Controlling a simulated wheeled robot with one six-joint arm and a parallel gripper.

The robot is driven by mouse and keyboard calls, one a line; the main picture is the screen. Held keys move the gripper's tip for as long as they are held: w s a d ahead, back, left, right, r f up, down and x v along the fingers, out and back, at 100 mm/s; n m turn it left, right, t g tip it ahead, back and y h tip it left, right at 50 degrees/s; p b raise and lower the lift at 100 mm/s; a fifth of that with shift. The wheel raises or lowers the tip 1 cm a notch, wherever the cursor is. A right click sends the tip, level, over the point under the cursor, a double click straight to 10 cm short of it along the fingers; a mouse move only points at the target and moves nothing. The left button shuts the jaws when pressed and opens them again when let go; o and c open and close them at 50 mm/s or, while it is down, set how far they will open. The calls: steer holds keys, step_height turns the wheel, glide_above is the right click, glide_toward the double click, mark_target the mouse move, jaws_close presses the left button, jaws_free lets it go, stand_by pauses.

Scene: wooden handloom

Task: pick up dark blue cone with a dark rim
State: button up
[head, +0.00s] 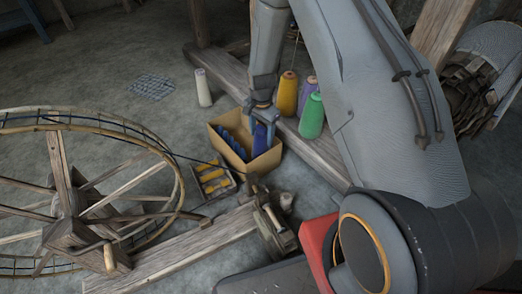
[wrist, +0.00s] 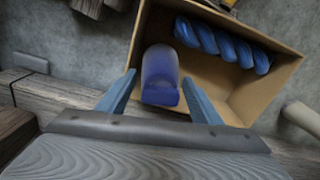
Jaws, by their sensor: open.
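The dark blue cone (wrist: 160,72) stands in an open cardboard box (wrist: 262,98), with a darker blue end nearest me in the wrist view. In the head view the cone (head: 260,140) shows partly below my gripper (head: 264,118), at the right side of the box (head: 268,163). My gripper's two blue fingers are open in the wrist view (wrist: 159,82), one on each side of the cone. Gaps show between the fingers and the cone there. The cone's lower part is hidden.
Several twisted blue skeins (wrist: 222,44) line one side of the box. A small tray of yellow pieces (head: 213,180) stands beside it. Yellow (head: 287,95), purple (head: 307,92) and green (head: 312,118) cones stand on the wooden beam. A large spinning wheel (head: 75,205) fills the left.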

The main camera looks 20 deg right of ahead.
step_height(320, 180, down, 3)
steer(key=shift+r+b, duration=0.15)
steer(key=shift+b, duration=0.35)
steer(key=shift+r, duration=0.1)
jaws_close()
